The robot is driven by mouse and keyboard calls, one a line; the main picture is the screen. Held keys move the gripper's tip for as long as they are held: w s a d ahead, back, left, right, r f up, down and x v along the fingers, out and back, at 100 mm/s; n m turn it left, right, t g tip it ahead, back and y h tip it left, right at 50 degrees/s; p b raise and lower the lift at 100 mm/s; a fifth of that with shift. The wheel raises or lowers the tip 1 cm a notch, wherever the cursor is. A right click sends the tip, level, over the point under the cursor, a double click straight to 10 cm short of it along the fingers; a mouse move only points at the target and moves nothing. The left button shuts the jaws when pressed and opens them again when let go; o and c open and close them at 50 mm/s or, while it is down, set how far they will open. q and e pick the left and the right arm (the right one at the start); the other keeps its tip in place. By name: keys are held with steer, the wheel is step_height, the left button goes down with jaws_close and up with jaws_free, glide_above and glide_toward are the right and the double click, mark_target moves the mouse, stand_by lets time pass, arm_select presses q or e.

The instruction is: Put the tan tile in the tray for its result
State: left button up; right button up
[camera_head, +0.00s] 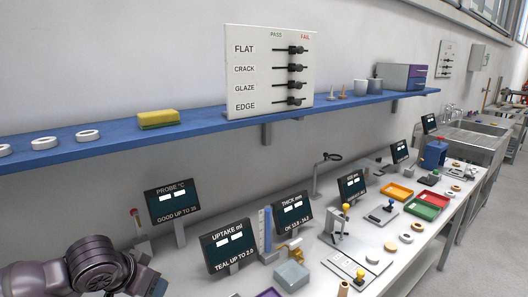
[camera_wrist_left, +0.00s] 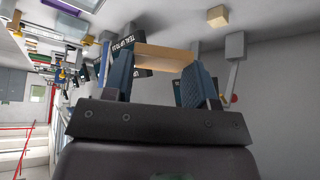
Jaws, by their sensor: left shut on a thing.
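My left gripper (camera_wrist_left: 160,68) is shut on the tan tile (camera_wrist_left: 165,57), which spans between its two fingers in the left wrist view. In the head view my left arm comes in at the lower left, with the gripper (camera_head: 148,282) near the bottom edge; the tile is not clear there. A purple tray (camera_head: 268,293) is cut by the bottom edge. My right gripper is not in view.
Displays for probe (camera_head: 173,201), uptake (camera_head: 228,246) and thickness (camera_head: 292,214) stand along the wall; their readings are too small to read. A PASS/FAIL slider board (camera_head: 268,70) stands on the blue shelf (camera_head: 200,128). A grey-green block (camera_head: 291,275) and small tools crowd the bench.

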arm_select(q)
steer(key=shift+s+d+f+n+y+b, duration=0.25)
steer(key=shift+f+n+y, duration=0.2)
steer(key=shift+n, duration=0.25)
steer(key=d+f+b, duration=0.1)
steer(key=s+d+f+n+y+b, duration=0.1)
steer(key=f, duration=0.1)
steer(key=s+d+f+n+b, duration=0.1)
steer(key=shift+s+f, duration=0.1)
steer(key=shift+f, duration=0.25)
steer(key=shift+s+f+b, duration=0.1)
steer(key=shift+f+b, duration=0.2)
steer(key=shift+a+r, duration=0.1)
steer(key=shift+r, duration=0.1)
steer(key=w+m+h, duration=0.1)
steer(key=m, duration=0.2)
steer(key=w+m+g+h, duration=0.1)
steer(key=m+h, duration=0.1)
steer(key=m, duration=0.1)
steer(key=w+m+g+h, duration=0.1)
steer(key=m+h, duration=0.1)
steer(key=m, duration=0.2)
steer(key=shift+w+a+f, duration=0.1)
steer(key=shift+a+f, duration=0.2)
steer(key=shift+a, duration=0.1)
